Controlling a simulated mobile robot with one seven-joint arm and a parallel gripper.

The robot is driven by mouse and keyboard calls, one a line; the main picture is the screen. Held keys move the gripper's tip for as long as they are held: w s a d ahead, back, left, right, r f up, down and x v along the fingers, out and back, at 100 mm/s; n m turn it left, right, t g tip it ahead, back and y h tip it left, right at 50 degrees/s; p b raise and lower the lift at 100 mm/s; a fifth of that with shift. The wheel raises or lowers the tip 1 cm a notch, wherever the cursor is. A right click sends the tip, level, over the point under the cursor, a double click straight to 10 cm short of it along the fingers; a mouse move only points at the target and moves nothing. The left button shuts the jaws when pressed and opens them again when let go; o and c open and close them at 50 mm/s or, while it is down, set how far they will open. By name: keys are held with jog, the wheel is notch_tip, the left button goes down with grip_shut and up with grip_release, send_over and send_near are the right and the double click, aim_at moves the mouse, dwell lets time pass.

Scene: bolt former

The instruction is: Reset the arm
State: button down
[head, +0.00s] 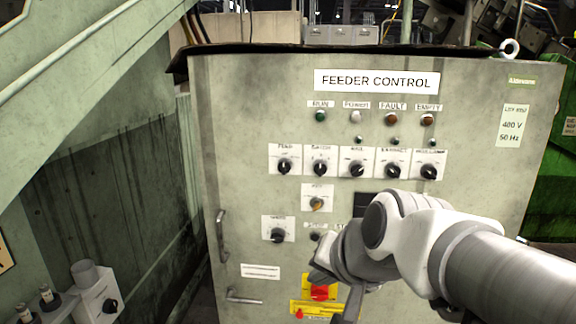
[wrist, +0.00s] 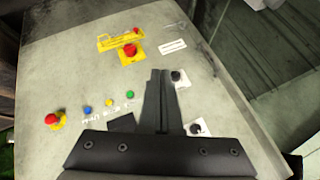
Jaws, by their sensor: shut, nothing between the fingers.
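My arm reaches in from the lower right in the head view, in front of the grey feeder control cabinet (head: 230,130). My gripper (wrist: 159,72) shows in the wrist view with its two dark fingers together and nothing between them. Its fingers stand out over the cabinet face, between the knobs and the coloured buttons. In the head view my wrist hides part of the lower panel, and the fingertips are hard to make out. Whether the fingers touch the panel cannot be told.
A red switch on a yellow plate (wrist: 130,51), a red mushroom button (wrist: 51,118) and a black knob (wrist: 179,75) surround the fingers. A row of selector knobs (head: 357,168) sits higher up. Door handles (head: 221,236) stick out at the left. A green machine (head: 556,180) stands right.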

jog(key=s+d+f+n+g+h+p, duration=0.2)
jog(key=s+d+n+h, duration=0.15)
jog(key=s+d, duration=0.6)
notch_tip(320, 180, up, 16)
jog(key=p, duration=1.6)
jog(key=shift+s+a+r, duration=0.2)
jog(key=shift+s, duration=0.1)
jog(key=shift+a+n+y, duration=0.1)
jog(key=shift+n+y, duration=0.15)
jog(key=shift+n, duration=0.1)
